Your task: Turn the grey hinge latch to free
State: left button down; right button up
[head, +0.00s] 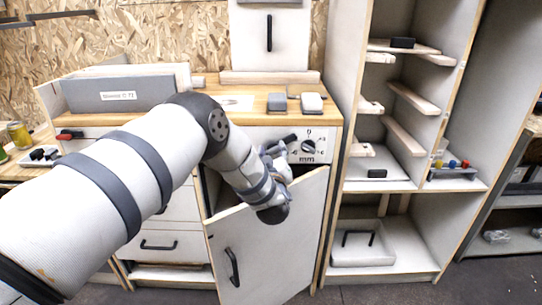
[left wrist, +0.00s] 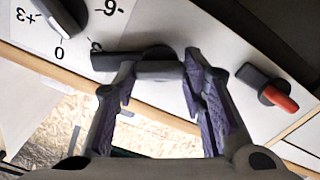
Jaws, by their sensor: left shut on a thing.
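A dark grey latch (left wrist: 112,62) sits on the white front panel in the left wrist view, its bar lying roughly along the panel. My left gripper (left wrist: 160,72) has its fingers on either side of the latch's right part and is shut on it. In the head view my left gripper (head: 277,165) is at the panel beside the dial, above the half-open cabinet door; a dark bar (head: 284,142) shows just above it. The fingers hide part of the latch. My right gripper is not in view.
A dark dial (head: 309,146) with printed marks is right of the gripper. A grey knob with an orange-red lever (left wrist: 279,98) is on the same panel. The white cabinet door (head: 268,240) stands open below my arm. Tall shelves (head: 408,186) stand at right.

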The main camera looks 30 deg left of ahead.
pick_arm(q)
jog(key=n, duration=0.5)
jog(key=shift+a+f+n, duration=0.1)
jog(key=shift+f+n, duration=0.05)
jog(key=shift+n, duration=0.15)
jog(key=n, duration=0.3)
jog(key=shift+f+n, duration=0.1)
jog(key=shift+n, duration=1.5)
jog(key=c, duration=1)
grip_release()
jog(key=v, duration=1.2)
jog(key=shift+s, duration=0.15)
